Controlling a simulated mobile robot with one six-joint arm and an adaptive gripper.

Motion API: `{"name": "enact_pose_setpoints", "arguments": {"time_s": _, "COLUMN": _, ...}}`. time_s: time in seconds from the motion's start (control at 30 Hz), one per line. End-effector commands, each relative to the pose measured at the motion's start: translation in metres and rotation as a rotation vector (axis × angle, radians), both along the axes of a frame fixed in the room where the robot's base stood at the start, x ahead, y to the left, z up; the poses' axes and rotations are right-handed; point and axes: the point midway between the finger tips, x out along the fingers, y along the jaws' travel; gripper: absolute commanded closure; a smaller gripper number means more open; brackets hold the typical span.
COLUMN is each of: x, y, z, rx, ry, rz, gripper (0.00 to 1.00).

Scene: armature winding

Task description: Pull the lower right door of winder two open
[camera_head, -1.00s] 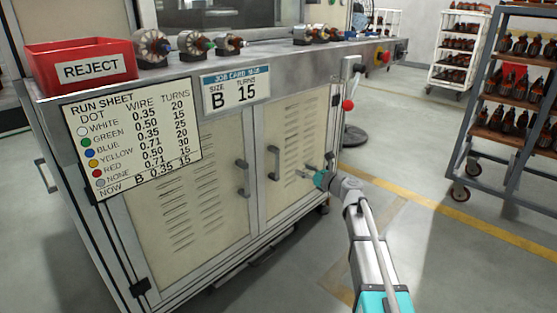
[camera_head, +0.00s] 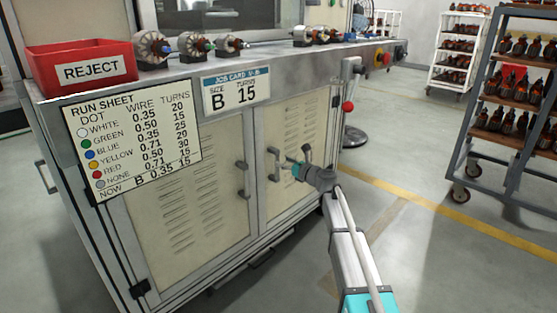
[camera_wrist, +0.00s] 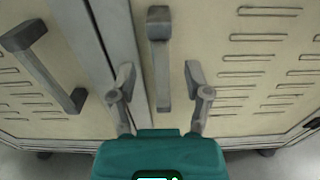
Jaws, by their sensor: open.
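The lower right door (camera_head: 296,130) of the winder is a cream vented panel, closed flush in its grey frame. Its dark grey vertical handle (camera_head: 273,164) is near its left edge. In the wrist view that handle (camera_wrist: 159,60) stands upright, its lower end between my two fingers. My gripper (camera_wrist: 157,80) is open, one finger on each side of the handle, with visible gaps; I cannot tell how deep the handle sits between them. In the head view my gripper (camera_head: 292,158) is just right of the handle. The left door (camera_head: 185,200) is closed too, with its own handle (camera_head: 243,179).
A red reject bin (camera_head: 82,66) and several armatures (camera_head: 190,44) stand on the winder's top. Racks of bottle-like dark parts (camera_head: 515,85) stand at the right. The floor (camera_head: 430,230) before the right door is clear.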

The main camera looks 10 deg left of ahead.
Motion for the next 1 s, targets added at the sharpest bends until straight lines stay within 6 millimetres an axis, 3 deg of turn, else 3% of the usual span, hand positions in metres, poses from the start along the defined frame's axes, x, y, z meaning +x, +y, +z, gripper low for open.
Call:
{"name": "enact_pose_setpoints", "arguments": {"time_s": 0.3, "x": 0.023, "y": 0.029, "z": 0.000, "rx": 0.000, "ry": 0.000, "rz": 0.001, "gripper": 0.37}}
{"name": "enact_pose_setpoints", "arguments": {"time_s": 0.77, "x": 0.025, "y": 0.034, "z": 0.000, "rx": 0.000, "ry": 0.000, "rz": 0.001, "gripper": 0.37}}
{"name": "enact_pose_setpoints", "arguments": {"time_s": 1.0, "x": 0.025, "y": 0.034, "z": 0.000, "rx": 0.000, "ry": 0.000, "rz": 0.001, "gripper": 0.82}}
